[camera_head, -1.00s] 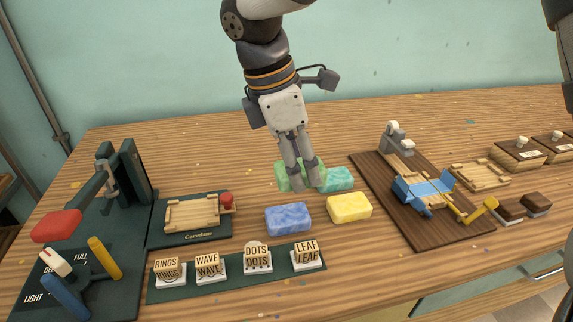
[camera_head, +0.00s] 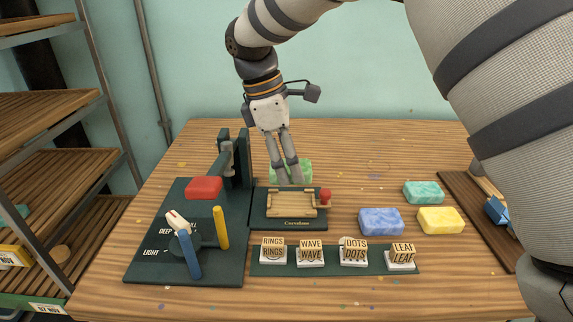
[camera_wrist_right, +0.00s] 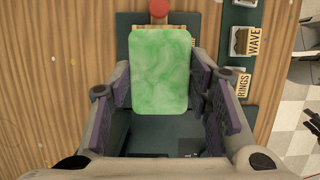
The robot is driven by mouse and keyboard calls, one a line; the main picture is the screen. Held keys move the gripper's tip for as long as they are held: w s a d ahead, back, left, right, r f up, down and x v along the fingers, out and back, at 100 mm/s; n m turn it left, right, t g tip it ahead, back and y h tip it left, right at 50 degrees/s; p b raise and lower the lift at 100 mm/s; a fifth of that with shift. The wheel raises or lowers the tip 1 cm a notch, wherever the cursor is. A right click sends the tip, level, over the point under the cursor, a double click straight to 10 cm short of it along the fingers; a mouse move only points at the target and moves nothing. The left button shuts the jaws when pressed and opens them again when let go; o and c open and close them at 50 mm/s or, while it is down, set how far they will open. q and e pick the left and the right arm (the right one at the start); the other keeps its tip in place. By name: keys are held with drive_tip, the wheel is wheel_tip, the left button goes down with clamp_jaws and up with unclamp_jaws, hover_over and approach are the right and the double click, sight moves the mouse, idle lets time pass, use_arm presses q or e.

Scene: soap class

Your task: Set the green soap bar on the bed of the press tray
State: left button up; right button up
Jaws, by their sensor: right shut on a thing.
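The green soap bar (camera_head: 301,168) is marbled green and shows partly behind my right gripper (camera_head: 287,178) in the head view. My right gripper is shut on it, just behind or above the press tray (camera_head: 262,222). In the right wrist view the bar (camera_wrist_right: 160,70) sits between the two purple-padded fingers and hides most of the tray. The tray has a dark green base, a light wooden bed (camera_head: 290,204) with a raised border, and a red knob (camera_head: 325,195) at its right. The bar appears held above the bed; the exact gap is unclear. My left gripper is not in view.
The press (camera_head: 205,188), with a red pad and colored levers, stands left of the tray. A row of stamps (camera_head: 311,252) lies in front. Blue (camera_head: 381,222), yellow (camera_head: 441,220) and teal (camera_head: 423,192) bars lie to the right. My right arm blocks the far right.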

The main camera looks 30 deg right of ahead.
hover_over(295, 203)
drive_tip(key=f, duration=0.4)
drive_tip(key=shift+w+a+f+b, duration=0.3)
drive_tip(key=shift+a+b, duration=0.1)
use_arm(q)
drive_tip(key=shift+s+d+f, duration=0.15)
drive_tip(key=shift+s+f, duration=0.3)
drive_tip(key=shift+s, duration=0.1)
use_arm(e)
drive_tip(key=shift+f, duration=0.6)
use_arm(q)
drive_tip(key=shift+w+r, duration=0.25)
use_arm(e)
drive_tip(key=shift+f, duration=0.55)
idle(0.5)
drive_tip(key=o, duration=1.7)
use_arm(q)
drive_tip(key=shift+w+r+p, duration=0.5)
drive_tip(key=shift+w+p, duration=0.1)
drive_tip(key=shift+p, duration=0.05)
use_arm(e)
drive_tip(key=shift+r, duration=3)
